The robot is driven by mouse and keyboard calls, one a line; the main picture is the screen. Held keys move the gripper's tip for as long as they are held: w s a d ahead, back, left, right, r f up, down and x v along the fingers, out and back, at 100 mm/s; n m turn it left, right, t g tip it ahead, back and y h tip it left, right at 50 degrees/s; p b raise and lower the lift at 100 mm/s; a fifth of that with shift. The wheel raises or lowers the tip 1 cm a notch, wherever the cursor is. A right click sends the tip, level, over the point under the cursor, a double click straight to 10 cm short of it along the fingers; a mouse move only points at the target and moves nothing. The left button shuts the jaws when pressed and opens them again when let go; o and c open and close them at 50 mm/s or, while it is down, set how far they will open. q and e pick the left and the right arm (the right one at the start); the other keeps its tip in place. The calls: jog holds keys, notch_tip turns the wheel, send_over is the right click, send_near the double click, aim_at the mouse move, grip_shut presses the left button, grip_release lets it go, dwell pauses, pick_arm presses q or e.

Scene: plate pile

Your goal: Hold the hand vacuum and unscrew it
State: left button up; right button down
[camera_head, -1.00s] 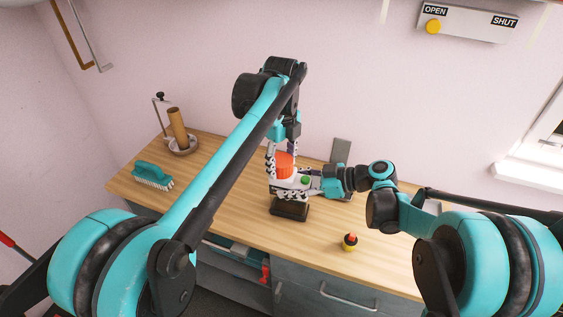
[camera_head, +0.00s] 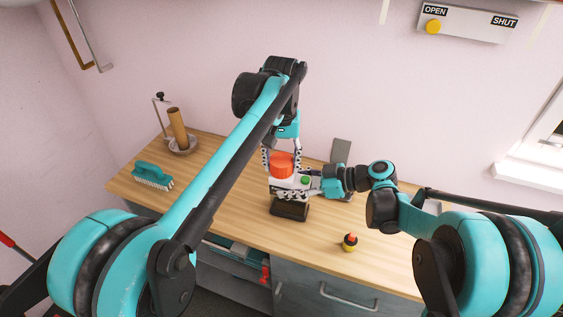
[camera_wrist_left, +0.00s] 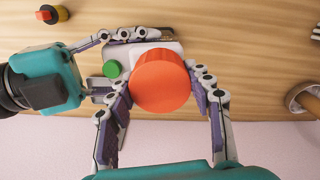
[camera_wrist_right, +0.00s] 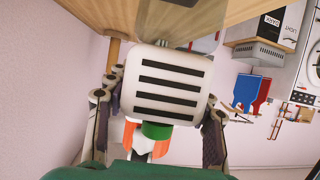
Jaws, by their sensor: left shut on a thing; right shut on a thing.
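The hand vacuum has a white body (camera_head: 287,183) with a green button and a round orange part (camera_head: 281,163) on top. My right gripper (camera_head: 298,190) comes from the right, shut on the white body. In the right wrist view the slotted face of the body (camera_wrist_right: 168,85) lies between its fingers. The contact of the right fingertips is partly hidden.
A small yellow-and-black object (camera_head: 350,243) stands on the counter at the front right. A grey panel (camera_head: 341,151) stands behind.

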aim_at(282, 159)
pick_arm(q)
jog(key=n, duration=1)
jog(key=shift+n, duration=0.4)
jog(key=shift+r, duration=0.2)
jog(key=shift+r, duration=0.9)
jog(key=shift+r, duration=2.05)
pick_arm(e)
jog(key=c, duration=0.5)
grip_release()
jog(key=shift+c, duration=0.2)
